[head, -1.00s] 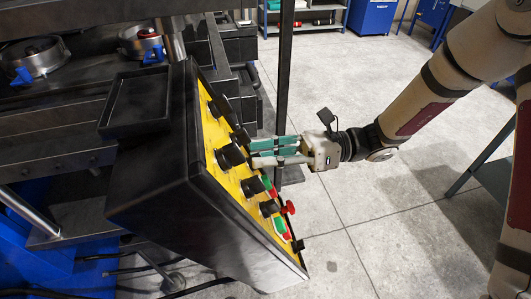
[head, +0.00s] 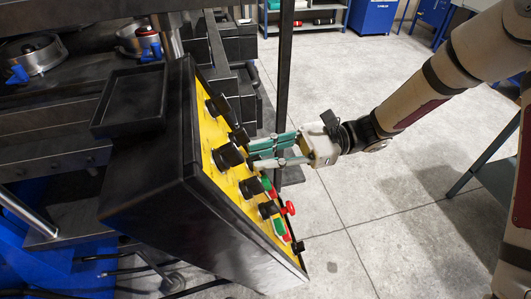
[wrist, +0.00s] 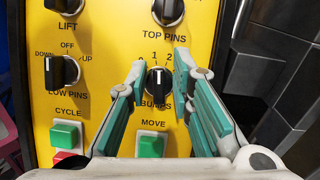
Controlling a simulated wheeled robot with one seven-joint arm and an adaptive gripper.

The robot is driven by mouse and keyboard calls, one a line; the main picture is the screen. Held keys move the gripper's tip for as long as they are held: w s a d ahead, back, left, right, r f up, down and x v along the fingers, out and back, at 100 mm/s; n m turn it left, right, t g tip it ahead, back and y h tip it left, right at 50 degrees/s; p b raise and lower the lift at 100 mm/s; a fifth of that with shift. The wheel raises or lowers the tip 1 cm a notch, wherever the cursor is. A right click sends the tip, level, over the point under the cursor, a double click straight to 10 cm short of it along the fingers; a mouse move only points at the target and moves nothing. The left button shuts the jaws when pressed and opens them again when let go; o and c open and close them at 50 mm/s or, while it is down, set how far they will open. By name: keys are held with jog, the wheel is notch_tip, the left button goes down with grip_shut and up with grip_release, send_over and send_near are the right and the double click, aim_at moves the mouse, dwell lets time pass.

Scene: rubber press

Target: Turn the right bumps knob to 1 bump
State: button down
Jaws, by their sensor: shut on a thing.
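The bumps knob (wrist: 158,81) is a black rotary knob on the yellow panel, above the "BUMPS" label in the wrist view. The marks "1" and "2" stand above it. Its white pointer line points nearly straight up, and I cannot tell exactly which mark it meets.
The top pins knob (wrist: 168,12) is above, and the low pins knob (wrist: 62,71) is to the left. Green buttons (wrist: 151,145) sit below. A red button (head: 289,208) sticks out of the control box (head: 165,190). Open floor (head: 390,220) lies to the right.

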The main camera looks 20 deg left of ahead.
jog(key=shift+s+d+n+g, duration=0.1)
jog(key=shift+n+g, duration=0.2)
jog(key=shift+n, duration=0.6)
jog(key=shift+f+h, duration=0.1)
jog(key=shift+h, duration=0.2)
jog(key=c, duration=1.7)
grip_release()
jog(key=shift+w+d, duration=0.3)
jog(key=v, duration=1.1)
jog(key=shift+d, duration=0.1)
